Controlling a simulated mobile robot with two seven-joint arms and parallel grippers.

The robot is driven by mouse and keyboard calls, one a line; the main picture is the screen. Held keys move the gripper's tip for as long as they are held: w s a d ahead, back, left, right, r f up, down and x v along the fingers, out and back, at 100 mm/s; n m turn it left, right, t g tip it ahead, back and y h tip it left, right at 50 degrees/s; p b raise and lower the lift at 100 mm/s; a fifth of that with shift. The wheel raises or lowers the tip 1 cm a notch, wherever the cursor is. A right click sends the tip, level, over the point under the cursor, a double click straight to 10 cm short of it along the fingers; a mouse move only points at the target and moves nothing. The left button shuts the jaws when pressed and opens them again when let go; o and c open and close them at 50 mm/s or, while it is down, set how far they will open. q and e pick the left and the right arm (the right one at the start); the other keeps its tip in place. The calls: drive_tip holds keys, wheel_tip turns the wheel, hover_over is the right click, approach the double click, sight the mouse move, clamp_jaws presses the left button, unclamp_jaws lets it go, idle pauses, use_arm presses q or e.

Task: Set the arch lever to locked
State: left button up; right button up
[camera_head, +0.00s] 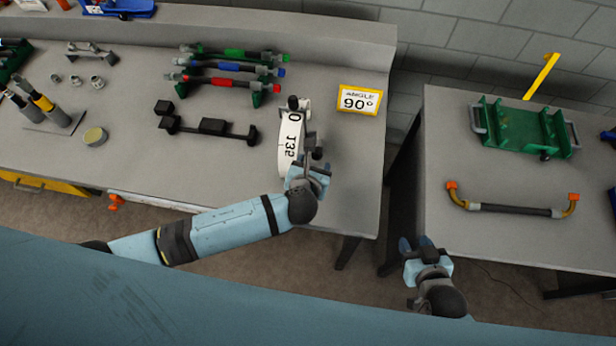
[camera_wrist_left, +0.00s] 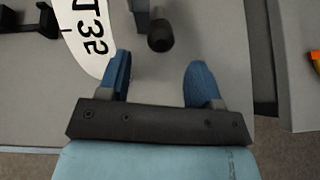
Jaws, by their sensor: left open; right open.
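The white arch scale (camera_head: 289,145), with black numbers including 135, stands near the right end of the left bench; part of it shows in the left wrist view (camera_wrist_left: 84,32). A dark lever-like part with a round knob (camera_head: 317,153) is beside its near end. In the left wrist view the dark knob (camera_wrist_left: 160,40) lies just beyond the fingertips, between their lines. My left gripper (camera_head: 309,172) is open, and its blue fingers (camera_wrist_left: 158,75) have nothing between them. I cannot read a locked mark. My right gripper (camera_head: 416,243) is open and empty by the right table's near left corner.
The right table holds a green fixture (camera_head: 522,130) and an orange-ended bent bar (camera_head: 513,209).

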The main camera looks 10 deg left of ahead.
use_arm(q)
drive_tip(key=v, duration=0.7)
drive_tip(key=shift+s, duration=0.25)
drive_tip(key=shift+r, duration=0.15)
